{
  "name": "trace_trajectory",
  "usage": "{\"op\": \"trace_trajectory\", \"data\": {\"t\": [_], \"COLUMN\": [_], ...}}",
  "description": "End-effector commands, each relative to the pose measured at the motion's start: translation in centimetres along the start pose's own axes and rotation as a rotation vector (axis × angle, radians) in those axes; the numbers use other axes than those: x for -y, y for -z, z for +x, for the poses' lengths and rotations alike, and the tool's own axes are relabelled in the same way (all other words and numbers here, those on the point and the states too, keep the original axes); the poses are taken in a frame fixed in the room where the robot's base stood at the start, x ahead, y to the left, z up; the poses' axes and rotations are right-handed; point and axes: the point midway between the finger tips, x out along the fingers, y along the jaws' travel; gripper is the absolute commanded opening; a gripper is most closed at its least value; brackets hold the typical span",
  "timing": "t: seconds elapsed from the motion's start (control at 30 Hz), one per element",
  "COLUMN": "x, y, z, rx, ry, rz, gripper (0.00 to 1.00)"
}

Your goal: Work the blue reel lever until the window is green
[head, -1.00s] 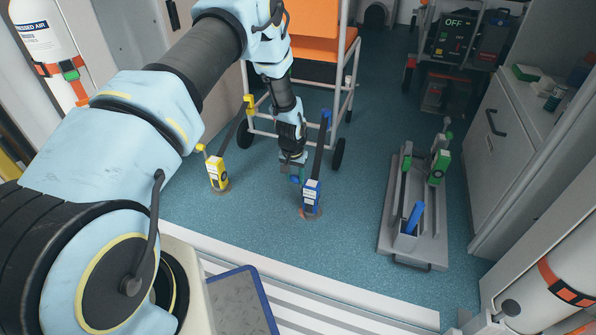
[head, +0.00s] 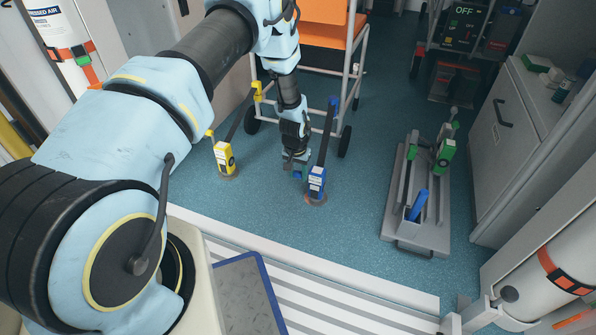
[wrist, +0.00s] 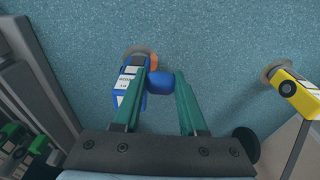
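The reel also shows in the wrist view (wrist: 128,92), with a white label. The blue lever's rounded end (wrist: 160,83) sits between the two teal fingers of my gripper (wrist: 160,75), with no clear gap on either side. In the head view my gripper (head: 296,168) is low, just left of the reel. I cannot make out the window or its colour.
A yellow reel (head: 225,157) stands to the left. An orange-seated chair (head: 318,38) is behind. Open blue floor separates the reels and this frame. A step edge (head: 300,258) runs in front.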

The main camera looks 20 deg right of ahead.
Motion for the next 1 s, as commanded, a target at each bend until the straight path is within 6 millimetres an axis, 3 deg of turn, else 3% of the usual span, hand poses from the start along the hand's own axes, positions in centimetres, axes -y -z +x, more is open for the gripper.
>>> {"op": "trace_trajectory", "data": {"t": [0.03,0.27,0.57,0.67,1.0], "x": [0.0,-0.1,-0.1,-0.1,0.0], "y": [-0.4,-0.1,0.1,0.1,0.1], "z": [0.2,0.1,-0.3,-1.4,-8.0], "rx": [0.008,0.002,-0.001,-0.002,-0.002], "ry": [0.000,-0.001,-0.001,-0.001,-0.001], "rz": [0.000,0.000,0.001,0.000,0.001], "gripper": [0.46,0.72,0.72,0.72,0.72]}}
